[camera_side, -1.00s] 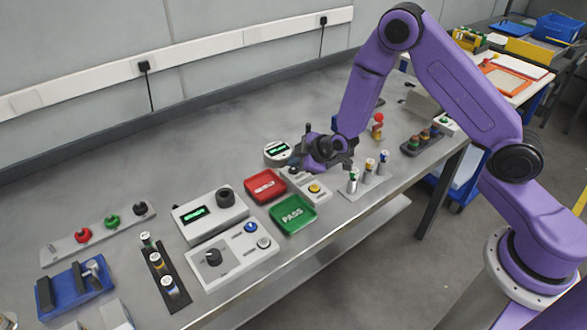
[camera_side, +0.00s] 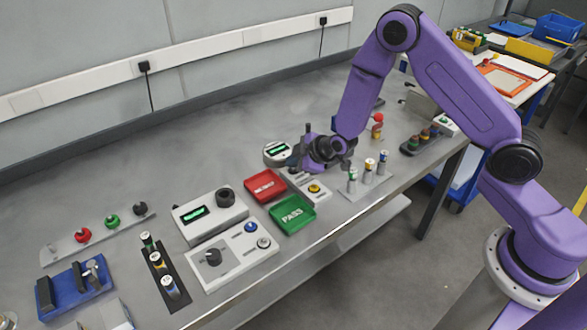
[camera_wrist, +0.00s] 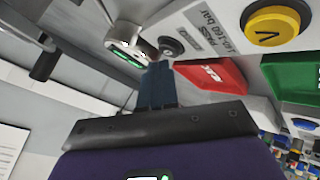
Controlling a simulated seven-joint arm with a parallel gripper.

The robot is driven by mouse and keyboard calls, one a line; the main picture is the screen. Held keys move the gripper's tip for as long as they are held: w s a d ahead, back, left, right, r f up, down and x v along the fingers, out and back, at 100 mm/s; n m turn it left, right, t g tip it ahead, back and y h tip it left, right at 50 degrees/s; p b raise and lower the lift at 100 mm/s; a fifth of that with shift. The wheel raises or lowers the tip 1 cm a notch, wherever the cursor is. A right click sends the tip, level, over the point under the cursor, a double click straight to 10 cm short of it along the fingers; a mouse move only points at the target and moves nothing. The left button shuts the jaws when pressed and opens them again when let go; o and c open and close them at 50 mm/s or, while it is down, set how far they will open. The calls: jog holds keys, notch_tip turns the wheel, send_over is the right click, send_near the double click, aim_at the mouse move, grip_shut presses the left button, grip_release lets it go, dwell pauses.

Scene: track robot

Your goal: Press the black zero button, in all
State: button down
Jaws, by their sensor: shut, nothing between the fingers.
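A small black button (camera_wrist: 171,47) shows in the wrist view, at the edge of a light grey box with a printed label. A round gauge with a green display (camera_wrist: 125,58) is beside it; it also shows in the side view (camera_side: 277,153). My gripper (camera_wrist: 158,68) has its blue fingers together and empty, their tips just below the black button in the picture. I cannot tell whether they touch it. In the side view my gripper (camera_side: 296,160) is low beside the gauge, and the black button is hidden or too small to make out.
A yellow button (camera_wrist: 277,22) is on the labelled box. A red tray (camera_side: 264,186) and a green PASS tray (camera_side: 293,214) lie close by. A rack of upright cylinders (camera_side: 368,180) stands right of my gripper. The bench behind the gauge is clear.

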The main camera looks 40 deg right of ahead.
jog(key=shift+s+d+f, duration=0.3)
jog(key=shift+d+f, duration=0.15)
jog(key=shift+f, duration=0.25)
jog(key=shift+s+d+r, duration=0.1)
jog(key=shift+r, duration=0.05)
dwell(0.3)
jog(key=shift+s+d+r, duration=0.1)
jog(key=shift+s, duration=0.1)
jog(key=shift+w+a+r, duration=0.1)
jog(key=shift+a+r, duration=0.05)
jog(key=shift+r, duration=1.2)
jog(key=shift+w+a+r, duration=0.1)
jog(key=shift+r, duration=1.25)
